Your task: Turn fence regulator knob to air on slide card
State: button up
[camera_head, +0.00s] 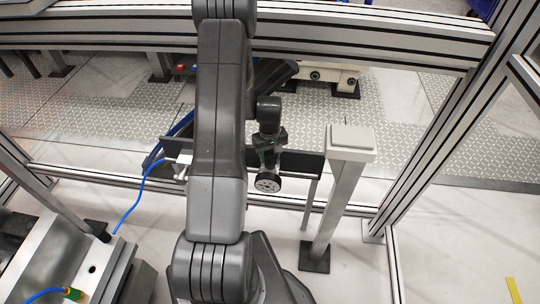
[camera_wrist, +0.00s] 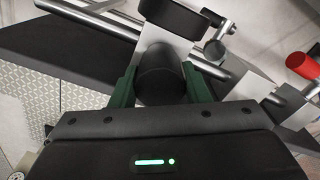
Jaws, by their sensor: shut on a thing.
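In the wrist view, the regulator knob (camera_wrist: 160,80) is a plain black cylinder. My gripper (camera_wrist: 160,88) has its two green fingers on either side of the knob and is shut on it. A silver plate (camera_wrist: 150,38) with a black part above it shows just behind the knob. In the head view, my gripper (camera_head: 267,146) is at the dark panel of the fence, right of my large grey arm link. A round, pale-faced part (camera_head: 268,183) sits just below it; its markings are too small to read. The knob is hidden in the head view.
A slanted metal post (camera_head: 338,205) with a flat pale top stands right of my gripper. Aluminium fence rails (camera_head: 350,35) cross behind. A blue hose (camera_head: 128,208) curves at the left. A red cylindrical part (camera_wrist: 302,66) shows at the right in the wrist view. Lower-right floor is mostly clear.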

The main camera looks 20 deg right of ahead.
aim_at(270, 152)
jog(key=m+b, duration=0.2)
jog(key=m, duration=0.1)
jog(key=shift+f, duration=0.1)
jog(key=shift+m+b, duration=0.75)
jog(key=shift+m, duration=1.05)
jog(key=shift+w, duration=0.1)
jog(key=o, duration=0.7)
jog(key=shift+r, duration=0.2)
notch_tip(270, 152, up, 14)
jog(key=shift+f+p, duration=0.15)
jog(key=shift+p, duration=0.2)
